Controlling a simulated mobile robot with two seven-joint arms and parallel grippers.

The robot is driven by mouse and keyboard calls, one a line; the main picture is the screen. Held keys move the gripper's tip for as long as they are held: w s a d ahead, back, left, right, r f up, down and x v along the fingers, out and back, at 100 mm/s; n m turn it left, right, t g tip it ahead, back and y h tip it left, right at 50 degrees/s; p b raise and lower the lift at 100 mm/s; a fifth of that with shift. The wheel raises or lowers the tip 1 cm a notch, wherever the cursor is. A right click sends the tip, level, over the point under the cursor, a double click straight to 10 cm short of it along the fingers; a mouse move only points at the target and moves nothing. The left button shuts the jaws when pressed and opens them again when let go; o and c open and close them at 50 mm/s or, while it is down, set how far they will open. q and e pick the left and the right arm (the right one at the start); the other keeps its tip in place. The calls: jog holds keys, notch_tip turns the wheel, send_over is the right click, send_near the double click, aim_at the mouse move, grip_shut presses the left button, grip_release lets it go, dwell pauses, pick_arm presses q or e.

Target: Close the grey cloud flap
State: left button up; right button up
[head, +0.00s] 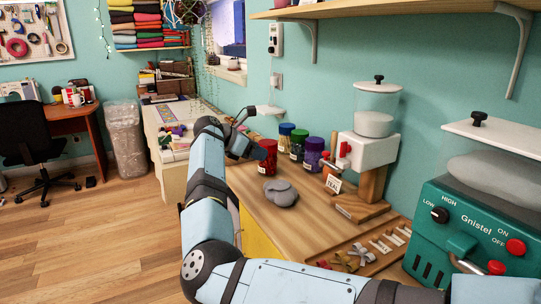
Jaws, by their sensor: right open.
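A grey, cloud-like soft shape (281,192) lies on the wooden worktop (300,222). A smaller rounded part shows on its upper side, but I cannot tell how far the flap stands open. My right arm comes in from the bottom right and bends over at the left. Its right gripper (256,133) is open and empty, above the worktop beside the red jar. It is apart from the grey cloud, up and to the left of it. My left gripper is not in view.
Near the gripper stand a red jar (267,157) and green, blue and purple jars (299,146). A white dispenser (373,150) and a teal machine (470,235) stand to the right. A wooden tray (345,262) holds small pieces. Worktop around the grey cloud is clear.

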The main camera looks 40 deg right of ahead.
jog(key=shift+v, duration=1.35)
